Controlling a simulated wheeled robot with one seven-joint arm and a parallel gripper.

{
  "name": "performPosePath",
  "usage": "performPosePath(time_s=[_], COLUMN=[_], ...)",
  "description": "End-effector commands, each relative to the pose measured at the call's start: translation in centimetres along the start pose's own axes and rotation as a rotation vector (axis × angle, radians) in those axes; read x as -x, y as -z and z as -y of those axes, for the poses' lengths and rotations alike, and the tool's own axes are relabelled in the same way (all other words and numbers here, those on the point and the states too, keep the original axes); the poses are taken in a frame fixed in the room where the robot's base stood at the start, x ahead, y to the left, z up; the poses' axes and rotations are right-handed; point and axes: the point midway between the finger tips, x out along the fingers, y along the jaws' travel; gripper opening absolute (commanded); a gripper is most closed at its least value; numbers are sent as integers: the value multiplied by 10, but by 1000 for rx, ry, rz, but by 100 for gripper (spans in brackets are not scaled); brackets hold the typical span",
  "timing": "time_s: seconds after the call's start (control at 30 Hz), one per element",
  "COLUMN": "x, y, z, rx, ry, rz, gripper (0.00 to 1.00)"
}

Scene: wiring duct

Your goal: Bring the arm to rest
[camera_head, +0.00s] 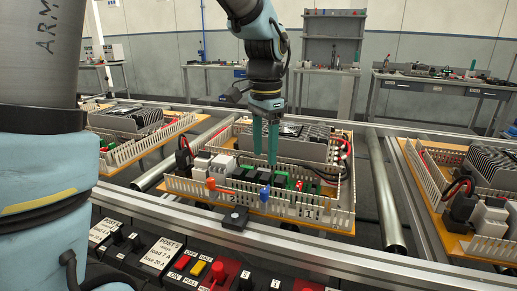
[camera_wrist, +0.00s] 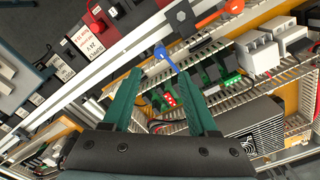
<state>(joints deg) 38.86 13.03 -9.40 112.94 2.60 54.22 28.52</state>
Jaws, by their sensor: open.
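My gripper (camera_head: 265,144) has two long green fingers and hangs from my arm, pointing down over the middle unit. The fingers are apart with nothing between them. In the wrist view my gripper (camera_wrist: 155,95) is open above the row of small green and black parts. The middle unit (camera_head: 200,193) is an orange board with white slotted wiring duct around its edges. A blue tag (camera_head: 265,194) and an orange tag (camera_head: 221,188) stand at its front duct. The blue tag also shows in the wrist view (camera_wrist: 165,58), just beyond the fingertips.
A grey finned block (camera_head: 290,143) lies behind the fingers. Similar units stand at left (camera_head: 130,125) and right (camera_head: 455,190) on the rail line. A control panel (camera_head: 180,255) with red and yellow buttons runs along the front. Benches (camera_head: 440,85) stand behind.

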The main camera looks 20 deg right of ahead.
Motion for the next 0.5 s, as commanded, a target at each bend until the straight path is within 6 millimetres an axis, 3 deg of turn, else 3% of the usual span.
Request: performPosePath(time_s=[0.17,0.27,0.37,0.5], x=[0,-2,-6,-18], y=[-2,-22,-65,-152], z=[2,15,40,67], rx=[11,94,284,651], ry=[1,5,16,39], rz=[-1,-5,-21,-53], gripper=[59,59,59,59])
